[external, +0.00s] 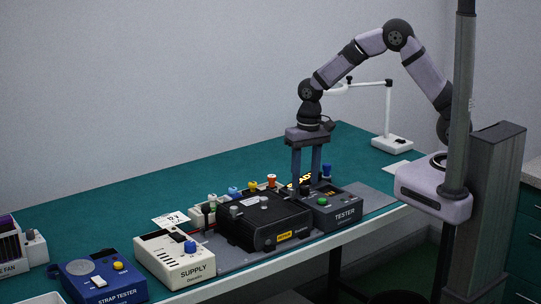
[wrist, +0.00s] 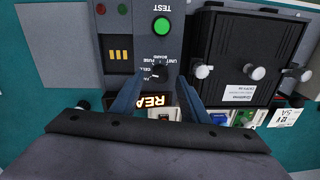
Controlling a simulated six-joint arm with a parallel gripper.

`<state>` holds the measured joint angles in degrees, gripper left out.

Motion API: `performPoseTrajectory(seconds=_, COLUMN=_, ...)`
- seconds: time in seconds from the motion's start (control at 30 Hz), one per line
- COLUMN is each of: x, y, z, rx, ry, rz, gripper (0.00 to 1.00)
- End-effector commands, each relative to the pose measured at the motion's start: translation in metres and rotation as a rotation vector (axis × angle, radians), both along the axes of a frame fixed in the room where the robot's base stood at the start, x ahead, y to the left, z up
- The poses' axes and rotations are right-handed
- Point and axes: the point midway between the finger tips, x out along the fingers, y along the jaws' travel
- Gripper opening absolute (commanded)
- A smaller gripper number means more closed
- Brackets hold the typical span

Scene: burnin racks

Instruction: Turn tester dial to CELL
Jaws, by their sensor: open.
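The tester (external: 345,216) is a dark grey box at the right end of the row on the bench. In the wrist view its panel (wrist: 181,42) appears upside down, with a green TEST button (wrist: 161,25) and a black dial (wrist: 157,71) ringed by labels, including CELL on its left side. A pale mark shows on the dial's left; which label it points to is too small to tell. A lit display (wrist: 154,101) reads "REA", the rest hidden. My gripper (external: 306,183) points down over the tester, open, its fingers on either side of the dial in the wrist view (wrist: 159,78). Contact cannot be told.
A black fixture (external: 262,222) with several knobs stands close beside the tester. Farther left are the white supply (external: 172,262) and blue strap tester (external: 100,281). A white lamp (external: 388,125) stands behind; the back of the green bench (external: 200,185) is mostly clear.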

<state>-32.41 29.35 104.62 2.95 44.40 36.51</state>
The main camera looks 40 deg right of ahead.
Motion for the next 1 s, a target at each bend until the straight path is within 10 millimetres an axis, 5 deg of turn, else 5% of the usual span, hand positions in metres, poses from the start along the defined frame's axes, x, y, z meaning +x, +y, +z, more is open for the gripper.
performPoseTrajectory(seconds=0.4, x=0.001, y=-0.002, z=0.049, rx=0.002, ry=-0.003, rz=0.000, gripper=0.41)
performPoseTrajectory(seconds=1.0, x=0.000, y=-0.003, z=0.054, rx=0.001, ry=-0.002, rz=0.009, gripper=0.41)
